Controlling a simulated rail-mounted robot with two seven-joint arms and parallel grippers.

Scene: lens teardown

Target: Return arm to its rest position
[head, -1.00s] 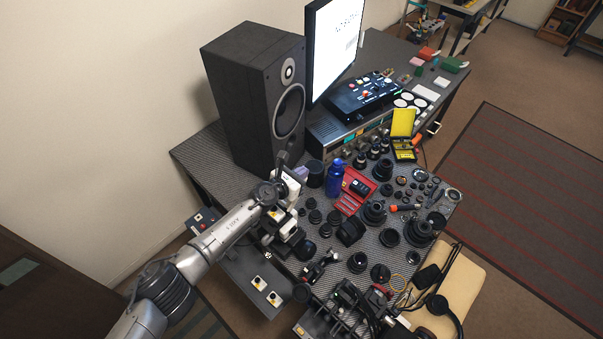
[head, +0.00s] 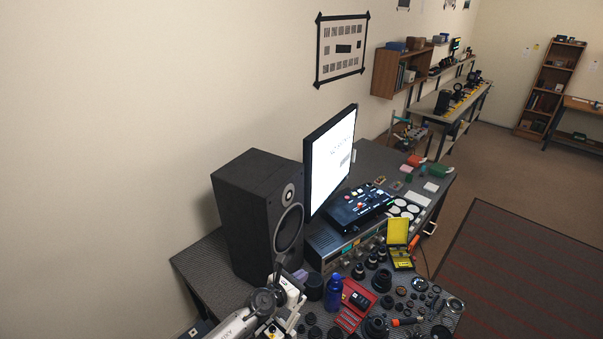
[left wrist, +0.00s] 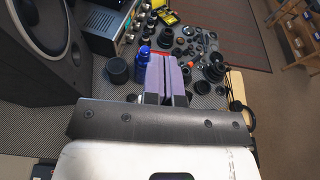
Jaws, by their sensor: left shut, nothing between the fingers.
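My left arm comes in at the bottom of the head view. Its gripper (head: 301,275) is above the desk, just right of the speaker's base. In the left wrist view, the lavender finger pads (left wrist: 165,78) lie side by side, shut with nothing between them. A blue bottle (head: 333,293) stands on the desk to the right of the gripper. It also shows in the left wrist view (left wrist: 143,65), just left of the fingers. Most of my left arm is cut off by the lower edge of the head view. My right gripper is not in view.
A tall black speaker (head: 257,215) stands close beside the left gripper. A monitor (head: 330,160) and a control box (head: 358,208) are behind. A red case (head: 357,300), a yellow case (head: 396,240) and many lens parts crowd the desk. The air above the desk's front looks clear.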

